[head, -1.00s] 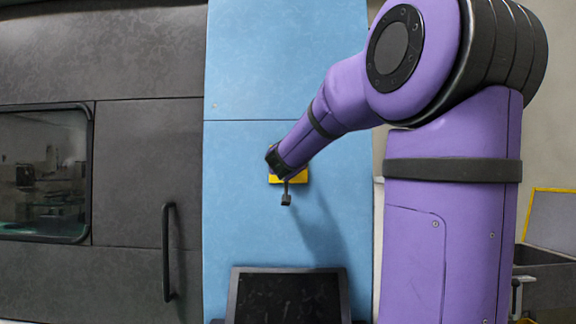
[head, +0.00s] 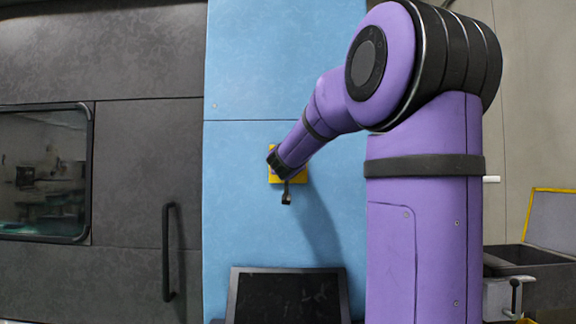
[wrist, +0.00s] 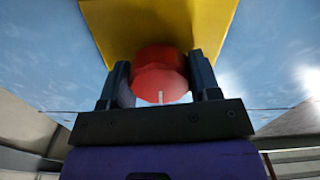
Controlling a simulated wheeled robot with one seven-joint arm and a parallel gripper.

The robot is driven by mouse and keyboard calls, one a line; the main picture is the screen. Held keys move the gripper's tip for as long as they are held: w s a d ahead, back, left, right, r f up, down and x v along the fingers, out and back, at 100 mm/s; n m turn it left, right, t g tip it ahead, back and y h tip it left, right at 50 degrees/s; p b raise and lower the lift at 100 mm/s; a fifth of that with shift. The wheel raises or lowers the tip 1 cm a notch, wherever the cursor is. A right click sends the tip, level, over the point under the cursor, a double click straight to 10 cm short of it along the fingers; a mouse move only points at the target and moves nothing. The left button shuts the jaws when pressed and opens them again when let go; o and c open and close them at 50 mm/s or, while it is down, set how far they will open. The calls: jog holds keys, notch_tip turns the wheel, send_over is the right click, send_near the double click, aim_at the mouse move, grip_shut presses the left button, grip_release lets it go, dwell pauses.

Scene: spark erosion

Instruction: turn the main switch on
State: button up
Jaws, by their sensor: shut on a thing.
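The main switch is a red knob (wrist: 158,80) on a yellow plate (wrist: 150,25), seen close in the wrist view. A short white mark shows on the knob's near side. In the head view the yellow plate (head: 299,172) sits on the blue panel, and my gripper hides the knob. My gripper (head: 274,163) reaches it from the right. In the wrist view its two dark fingers (wrist: 159,66) are on either side of the red knob, shut on it.
A dark screen (head: 288,296) stands below the switch. To the left is a grey machine door with a vertical black handle (head: 168,250) and a window (head: 42,172). An open dark bin (head: 535,262) stands at the lower right.

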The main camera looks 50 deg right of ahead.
jog(key=m, duration=1.3)
jog(key=shift+m, duration=2.4)
jog(key=o, duration=0.9)
